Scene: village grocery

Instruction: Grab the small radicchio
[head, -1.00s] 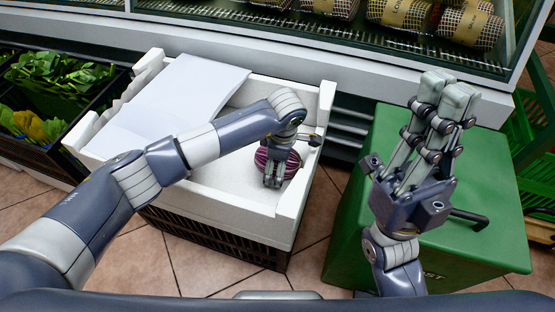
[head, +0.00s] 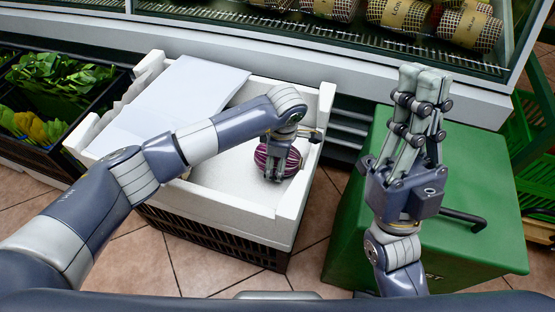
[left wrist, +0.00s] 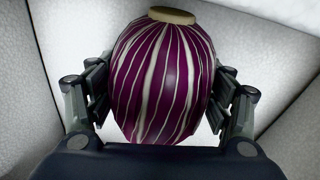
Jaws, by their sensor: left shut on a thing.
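The small radicchio (head: 288,157), purple with white stripes, is in the right part of a white foam box (head: 232,221). In the left wrist view the radicchio (left wrist: 163,80) fills the middle, its pale cut end at the top. My left gripper (head: 276,172) reaches down into the box over it. In the left wrist view its fingers (left wrist: 163,105) press against both sides of the radicchio. My right gripper (head: 426,80) points up over the green box, its fingers close together, holding nothing visible. Whether they touch cannot be told.
A white sheet (head: 185,95) covers the box's left part. The foam box stands on a dark crate (head: 215,240). A green box (head: 455,245) with a dark handle stands at right. Leafy greens (head: 55,80) lie in crates at left. A display case (head: 330,55) runs along the back.

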